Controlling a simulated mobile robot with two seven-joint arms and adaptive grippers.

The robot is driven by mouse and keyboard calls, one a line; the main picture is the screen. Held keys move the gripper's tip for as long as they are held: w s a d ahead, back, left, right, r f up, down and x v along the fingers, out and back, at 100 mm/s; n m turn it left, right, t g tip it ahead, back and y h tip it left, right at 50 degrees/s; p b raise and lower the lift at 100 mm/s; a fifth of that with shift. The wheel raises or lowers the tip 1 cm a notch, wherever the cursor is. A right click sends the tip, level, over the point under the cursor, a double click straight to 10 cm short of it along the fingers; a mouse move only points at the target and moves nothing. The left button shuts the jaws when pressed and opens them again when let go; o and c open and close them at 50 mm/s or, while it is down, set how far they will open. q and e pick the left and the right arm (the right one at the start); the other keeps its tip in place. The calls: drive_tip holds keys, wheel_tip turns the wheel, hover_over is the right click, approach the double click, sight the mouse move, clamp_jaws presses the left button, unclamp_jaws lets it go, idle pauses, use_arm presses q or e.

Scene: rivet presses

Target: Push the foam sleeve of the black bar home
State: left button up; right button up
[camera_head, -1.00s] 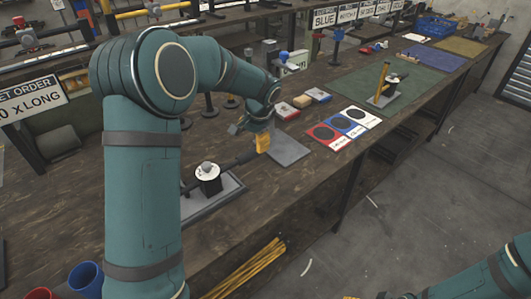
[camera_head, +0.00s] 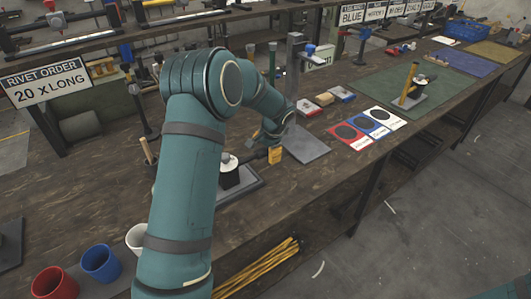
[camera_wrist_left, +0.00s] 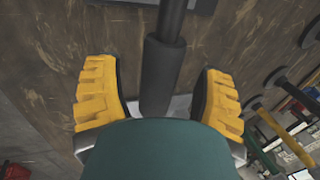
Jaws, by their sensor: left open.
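The black bar (camera_head: 249,158) is held at the small press stand with a white top (camera_head: 228,167) and reaches toward my left gripper. In the left wrist view its thin part (camera_wrist_left: 174,22) runs into a thicker dark foam sleeve (camera_wrist_left: 160,75). My left gripper (camera_head: 270,148) is at the bar's outer end. In the wrist view its yellow-padded fingers (camera_wrist_left: 160,95) are apart, one on each side of the sleeve, with gaps showing. The sleeve's near end is hidden behind my gripper's body. My right gripper is out of view.
A grey plate with a post (camera_head: 306,146) stands just beyond my left gripper. Red, blue and white cards (camera_head: 368,126) lie farther right. Red (camera_head: 55,284) and blue (camera_head: 100,263) cups stand at lower left. The green mat (camera_head: 385,85) has bare room.

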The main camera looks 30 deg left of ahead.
use_arm(q)
drive_tip(key=shift+a+f, duration=0.15)
drive_tip(key=shift+f, duration=0.35)
clamp_jaws()
